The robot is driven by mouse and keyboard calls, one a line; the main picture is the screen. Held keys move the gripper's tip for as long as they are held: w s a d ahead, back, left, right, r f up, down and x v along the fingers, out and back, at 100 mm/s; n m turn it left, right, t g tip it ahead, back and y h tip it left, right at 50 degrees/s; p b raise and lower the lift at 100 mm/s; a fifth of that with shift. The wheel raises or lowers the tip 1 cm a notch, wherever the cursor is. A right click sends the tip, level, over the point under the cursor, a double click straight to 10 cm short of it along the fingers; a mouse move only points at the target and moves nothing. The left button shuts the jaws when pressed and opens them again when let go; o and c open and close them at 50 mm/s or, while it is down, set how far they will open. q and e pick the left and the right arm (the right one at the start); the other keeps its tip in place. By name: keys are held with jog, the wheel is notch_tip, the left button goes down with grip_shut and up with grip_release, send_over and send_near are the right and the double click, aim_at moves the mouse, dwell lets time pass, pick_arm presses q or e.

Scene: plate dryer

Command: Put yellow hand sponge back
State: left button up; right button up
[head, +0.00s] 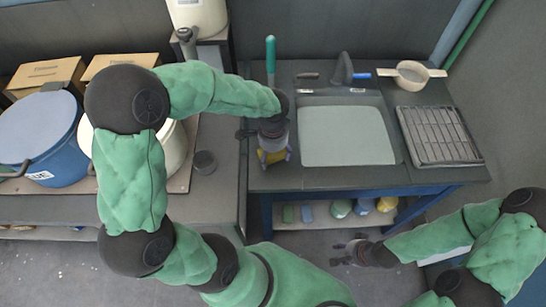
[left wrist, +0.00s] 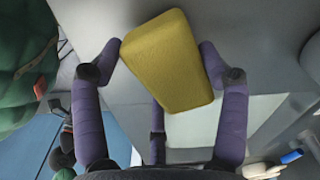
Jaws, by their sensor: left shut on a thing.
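The yellow hand sponge (left wrist: 165,62) is a block held between the fingers of my left gripper (left wrist: 160,66), with fingers touching both sides in the left wrist view. In the head view, my left gripper (head: 274,156) points down over the counter strip just left of the sink. Only a small part of the sponge (head: 268,158) shows there between the fingers. I cannot tell whether the sponge touches the counter. My right gripper (head: 350,254) is away from the counter, low and in front of it, with its fingers apart and empty.
The sink (head: 348,136) with its faucet (head: 343,70) lies right of my left gripper. A wire drying rack (head: 440,135) and a strainer (head: 411,75) are further right. A lower shelf (head: 320,219) holds several small items. A blue pot (head: 40,138) stands at left.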

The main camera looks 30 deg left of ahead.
pick_arm(q)
jog(key=shift+f, duration=0.75)
jog(key=shift+r, duration=0.1)
jog(key=o, duration=0.5)
jog(key=shift+f, duration=0.2)
jog(key=o, duration=0.4)
jog(key=shift+o, duration=0.2)
jog(key=shift+r, duration=0.2)
notch_tip(320, 180, up, 12)
jog(key=p, duration=0.3)
jog(key=shift+p, duration=0.4)
